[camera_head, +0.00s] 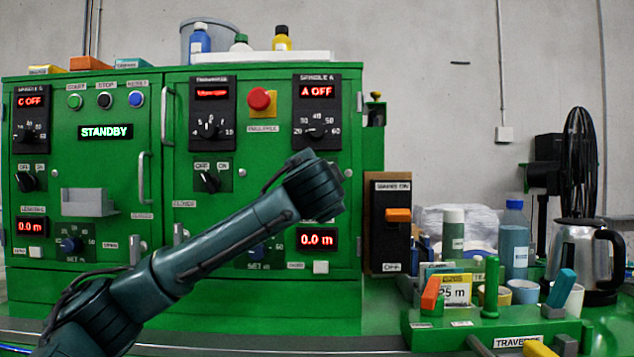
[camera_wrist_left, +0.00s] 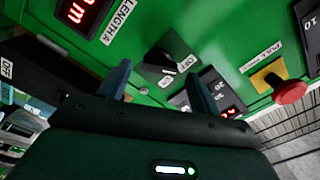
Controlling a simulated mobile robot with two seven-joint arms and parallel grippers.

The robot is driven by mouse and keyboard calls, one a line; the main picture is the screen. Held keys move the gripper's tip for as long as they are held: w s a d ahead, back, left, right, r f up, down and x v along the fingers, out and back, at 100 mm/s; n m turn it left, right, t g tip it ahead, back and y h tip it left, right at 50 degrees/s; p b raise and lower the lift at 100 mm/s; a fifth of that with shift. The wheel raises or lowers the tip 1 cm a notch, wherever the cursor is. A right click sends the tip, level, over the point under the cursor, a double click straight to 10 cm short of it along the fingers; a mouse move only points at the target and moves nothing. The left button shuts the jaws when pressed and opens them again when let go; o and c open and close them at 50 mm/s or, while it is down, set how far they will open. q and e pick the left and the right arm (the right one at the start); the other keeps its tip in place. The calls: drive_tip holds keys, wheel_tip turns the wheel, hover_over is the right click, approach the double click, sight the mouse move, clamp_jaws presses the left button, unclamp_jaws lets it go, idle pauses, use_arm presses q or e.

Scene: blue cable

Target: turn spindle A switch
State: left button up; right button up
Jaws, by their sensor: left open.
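The spindle A switch (camera_wrist_left: 160,62) is a black rotary knob with OFF and ON labels on the green panel, seen in the left wrist view. In the head view it is hidden behind my left arm. My left gripper (camera_wrist_left: 158,80) is open, its two dark fingers on either side of the knob in the picture. I see no contact, and the exact gap to the panel cannot be told. In the head view my left wrist covers the fingers. The spindle A display (camera_head: 317,91) reads "A OFF". My right gripper is not in view.
The spindle A dial (camera_head: 316,132) is above my wrist, and a red button (camera_head: 260,99) is to its left. The length A display (camera_head: 317,239) is below. A black box with an orange switch (camera_head: 398,215) stands to the right. A kettle (camera_head: 580,258) and bottles crowd the right side.

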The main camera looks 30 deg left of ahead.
use_arm(q)
drive_tip(key=shift+x, duration=1.2)
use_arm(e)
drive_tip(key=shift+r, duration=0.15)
use_arm(q)
drive_tip(key=shift+c, duration=0.5)
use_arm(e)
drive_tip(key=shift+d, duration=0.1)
use_arm(q)
drive_tip(key=c, duration=0.9)
drive_tip(key=m+p, duration=1.1)
drive_tip(key=p, duration=0.3)
drive_tip(key=shift+m+p, duration=0.3)
drive_tip(key=shift+m, duration=0.1)
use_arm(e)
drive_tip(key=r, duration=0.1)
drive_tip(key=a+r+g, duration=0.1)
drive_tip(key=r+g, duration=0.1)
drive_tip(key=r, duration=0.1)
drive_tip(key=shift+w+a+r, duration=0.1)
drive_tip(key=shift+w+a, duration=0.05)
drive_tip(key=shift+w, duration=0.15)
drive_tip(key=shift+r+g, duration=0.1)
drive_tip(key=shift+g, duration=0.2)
